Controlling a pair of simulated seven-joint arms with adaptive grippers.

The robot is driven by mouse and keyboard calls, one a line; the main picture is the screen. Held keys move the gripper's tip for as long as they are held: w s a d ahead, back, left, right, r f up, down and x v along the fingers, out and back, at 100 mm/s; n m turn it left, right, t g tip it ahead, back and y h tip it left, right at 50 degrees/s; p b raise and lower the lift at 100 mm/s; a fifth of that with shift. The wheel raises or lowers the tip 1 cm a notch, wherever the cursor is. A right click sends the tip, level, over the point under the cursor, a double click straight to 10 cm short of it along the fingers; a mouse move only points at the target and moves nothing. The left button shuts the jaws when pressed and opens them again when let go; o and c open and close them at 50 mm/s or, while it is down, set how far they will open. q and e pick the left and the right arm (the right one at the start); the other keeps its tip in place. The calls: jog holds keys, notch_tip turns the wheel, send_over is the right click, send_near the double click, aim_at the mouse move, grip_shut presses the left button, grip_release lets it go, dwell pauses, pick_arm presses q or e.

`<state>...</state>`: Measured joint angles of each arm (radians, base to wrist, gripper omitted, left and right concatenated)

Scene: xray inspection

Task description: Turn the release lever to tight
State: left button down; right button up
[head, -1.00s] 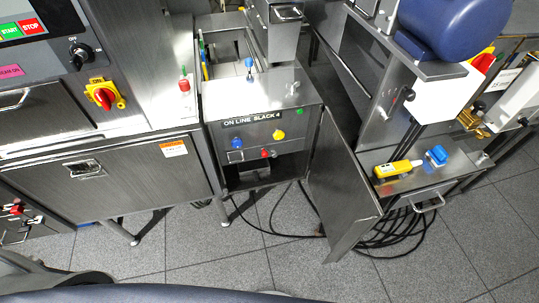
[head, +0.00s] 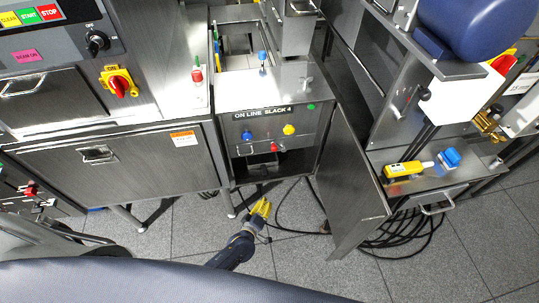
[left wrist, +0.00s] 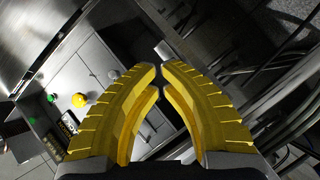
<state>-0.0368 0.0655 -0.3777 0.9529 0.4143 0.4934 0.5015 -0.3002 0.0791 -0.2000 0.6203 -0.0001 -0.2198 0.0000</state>
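The front panel (head: 309,128) of the steel cabinet carries a display reading "ON LINE SLACK 4", with blue, yellow, red and green knobs. A small metal lever-like handle (head: 306,84) stands on the cabinet top at its right; I cannot tell for sure which part is the release lever. My left gripper (head: 264,206) is below and in front of the cabinet, apart from it. In the left wrist view its yellow fingers (left wrist: 159,68) are nearly tip to tip with nothing between them. The panel's yellow knob (left wrist: 79,100) shows left of them. My right gripper is out of view.
An open metal door (head: 345,190) stands right of the cabinet. Black cables (head: 400,240) lie coiled on the floor behind it. A shelf (head: 405,188) at right bears a yellow pendant (head: 403,169) and a blue button box (head: 450,157). Floor before the cabinet is mostly clear.

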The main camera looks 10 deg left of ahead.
aim_at(279, 148)
pick_arm(q)
jog(key=w+a+r+n+t+y, duration=0.2)
jog(key=r+n+y, duration=0.1)
jog(key=r+n, duration=0.4)
jog(key=w+a+r+n+t+y, duration=0.25)
jog(key=r+n, duration=0.25)
jog(key=n, duration=0.3)
jog(key=shift+y, duration=0.25)
jog(key=x, duration=0.9)
jog(key=shift+w+a, duration=0.25)
jog(key=shift+w, duration=0.05)
jog(key=shift+w+d+r, duration=0.2)
jog(key=shift+d+r, duration=0.05)
jog(key=shift+d, duration=0.3)
jog(key=shift+w+d+r, duration=0.2)
jog(key=shift+d+r, duration=0.1)
jog(key=shift+d, duration=0.3)
jog(key=shift+w+d+r, duration=0.2)
jog(key=shift+d+r, duration=0.05)
jog(key=shift+d, duration=0.3)
